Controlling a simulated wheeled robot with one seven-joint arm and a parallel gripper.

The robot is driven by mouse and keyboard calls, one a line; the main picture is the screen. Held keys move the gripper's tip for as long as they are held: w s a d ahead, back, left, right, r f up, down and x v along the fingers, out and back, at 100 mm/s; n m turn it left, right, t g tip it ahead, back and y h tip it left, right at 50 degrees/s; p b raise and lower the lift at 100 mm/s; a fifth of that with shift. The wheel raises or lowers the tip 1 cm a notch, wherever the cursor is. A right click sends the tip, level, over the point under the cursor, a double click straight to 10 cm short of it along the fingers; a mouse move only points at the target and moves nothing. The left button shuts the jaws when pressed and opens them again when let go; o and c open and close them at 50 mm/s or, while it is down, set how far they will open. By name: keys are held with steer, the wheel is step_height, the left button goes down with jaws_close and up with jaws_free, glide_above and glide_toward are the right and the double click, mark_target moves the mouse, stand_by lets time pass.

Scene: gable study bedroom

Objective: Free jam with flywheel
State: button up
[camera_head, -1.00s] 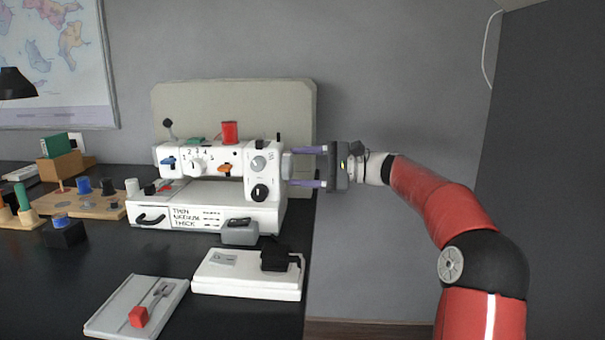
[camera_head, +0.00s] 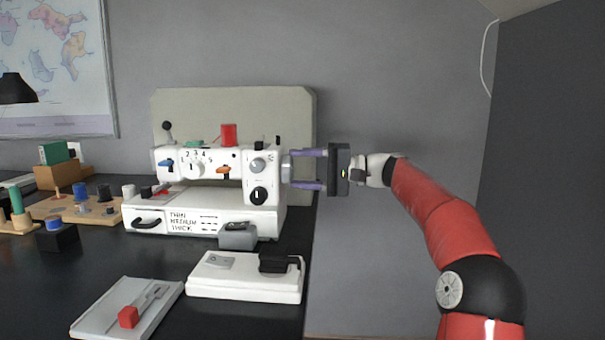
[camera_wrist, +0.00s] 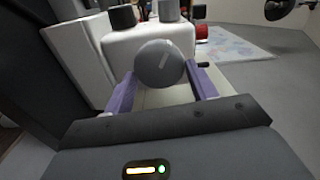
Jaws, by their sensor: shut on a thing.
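The white sewing machine (camera_head: 262,212) stands on the dark desk, with dials, levers and a red spool on top. Its grey flywheel (camera_head: 287,167) sticks out of the right end. In the wrist view the flywheel (camera_wrist: 159,65) is a round grey disc with a pale slanted mark. My gripper (camera_head: 297,169) comes in from the right, its purple fingers shut on the flywheel, one above and one below in the head view. In the wrist view the fingers flank the disc left and right. The jam itself cannot be made out.
A grey block (camera_head: 238,236) stands before the machine. A white base with a black part (camera_head: 280,264) and a tray with a red slider (camera_head: 128,317) lie in front. Pegboards (camera_head: 75,207) with knobs stand at left. The space right of the desk is clear.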

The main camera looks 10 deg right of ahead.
stand_by(0.5)
steer(key=o, duration=1)
steer(key=v, duration=0.8)
